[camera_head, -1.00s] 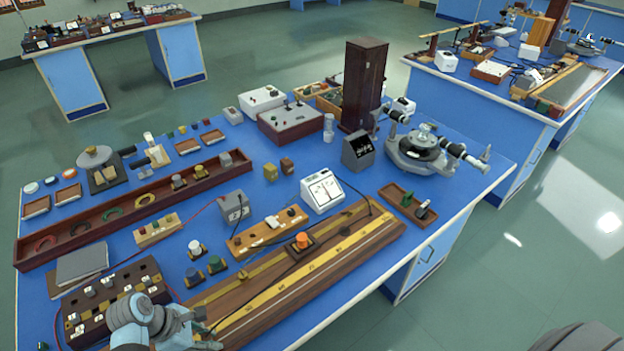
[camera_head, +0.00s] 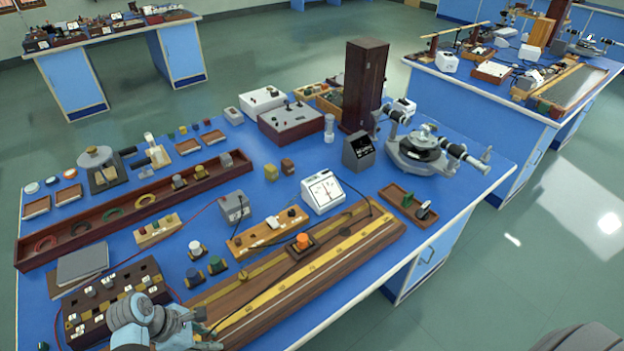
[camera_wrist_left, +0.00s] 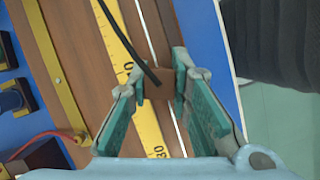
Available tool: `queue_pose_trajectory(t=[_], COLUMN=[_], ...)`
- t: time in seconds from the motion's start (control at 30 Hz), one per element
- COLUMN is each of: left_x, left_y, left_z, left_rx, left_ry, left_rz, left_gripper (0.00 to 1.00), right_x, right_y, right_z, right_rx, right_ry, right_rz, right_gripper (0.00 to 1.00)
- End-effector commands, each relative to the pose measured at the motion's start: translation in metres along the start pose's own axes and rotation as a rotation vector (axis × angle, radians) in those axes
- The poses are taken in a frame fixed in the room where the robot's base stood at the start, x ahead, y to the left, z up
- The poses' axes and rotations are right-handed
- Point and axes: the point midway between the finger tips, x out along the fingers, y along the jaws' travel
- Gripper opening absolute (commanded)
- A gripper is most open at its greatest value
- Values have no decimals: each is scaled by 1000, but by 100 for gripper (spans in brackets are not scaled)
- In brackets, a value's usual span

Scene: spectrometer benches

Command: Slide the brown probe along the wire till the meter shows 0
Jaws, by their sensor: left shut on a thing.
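The brown probe (camera_wrist_left: 160,84) is a small brown block with a black lead, between the fingertips of my left gripper (camera_wrist_left: 158,80) in the left wrist view. The gripper is shut on it, over the wire beside the yellow scale (camera_wrist_left: 118,35). In the head view my left gripper (camera_head: 207,332) is at the near left end of the wooden wire board (camera_head: 385,236), and the probe is too small to make out there. The white meter (camera_head: 322,192) stands behind the board. Its needle looks near the middle, but the exact reading is too small to tell.
A dark resistance box (camera_head: 98,318) lies beside my left arm. A wooden block with plugs (camera_head: 266,232) is behind the board. The board's front strip is clear to the right.

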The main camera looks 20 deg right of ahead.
Motion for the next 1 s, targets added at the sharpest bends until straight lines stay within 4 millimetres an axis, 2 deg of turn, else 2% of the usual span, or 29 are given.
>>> queue_pose_trajectory(t=[0.03, 0.07, 0.2, 0.73, 0.87, 1.0], left_x=[5, 5, 5, -1, -21, -61], left_y=[-7, -7, -7, -3, -2, -2], left_z=[-3, -3, -3, -2, -2, -1], left_rx=[-7, -7, -7, -4, -3, -1], left_ry=[3, 3, 3, 3, 3, 4], left_rz=[-20, -20, -19, -7, -3, -3], left_gripper=[0, 20, 42, 42, 42, 42], right_x=[1, 1, 1, 0, 0, 0], right_y=[0, 0, 0, 1, 0, 0], right_z=[0, 0, 0, 0, 0, 0], right_rx=[0, 0, 0, 0, 0, 0], right_ry=[0, 0, 0, 0, 0, 0], right_rz=[0, 0, 0, 1, 1, 0], right_gripper=[40, 40, 40, 40, 40, 40])
